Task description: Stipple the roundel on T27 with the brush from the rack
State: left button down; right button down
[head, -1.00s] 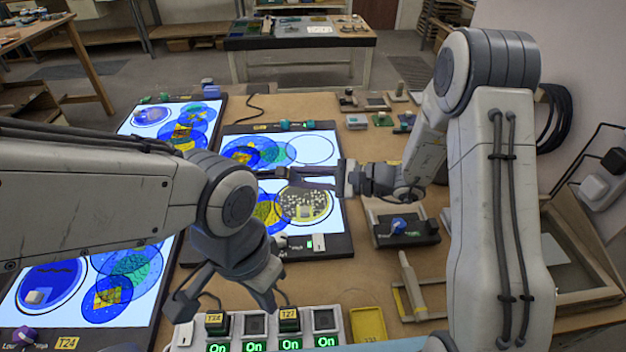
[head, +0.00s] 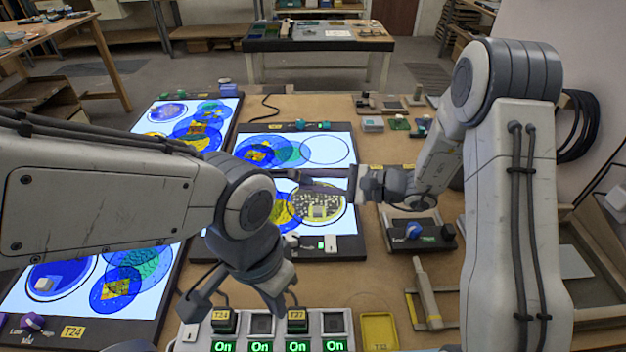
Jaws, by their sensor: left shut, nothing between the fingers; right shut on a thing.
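The T27 label (head: 297,315) shows on a switch block at the front. The central light panel (head: 352,250) has no label I can read. On it lies a round glass piece (head: 328,211), yellowish and speckled with pale spots, partly behind my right gripper. My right gripper (head: 325,184) points left above the roundel's upper edge. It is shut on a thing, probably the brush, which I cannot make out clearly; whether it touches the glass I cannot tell. My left gripper (head: 236,306), lower, is shut and empty, above the back of the switch row. I cannot identify the rack for certain.
The switch row (head: 335,323) shows several green "On" lights. A yellow tray (head: 380,331) stands right of it. The panel labelled T24 (head: 73,331) lies left.

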jog(key=shift+f+b, duration=0.3)
jog(key=shift+b, duration=0.3)
dwell(1.1)
jog(key=shift+r+p, duration=0.7)
jog(key=shift+r, duration=0.45)
jog(key=shift+r+p, duration=1.2)
jog(key=shift+r, duration=0.75)
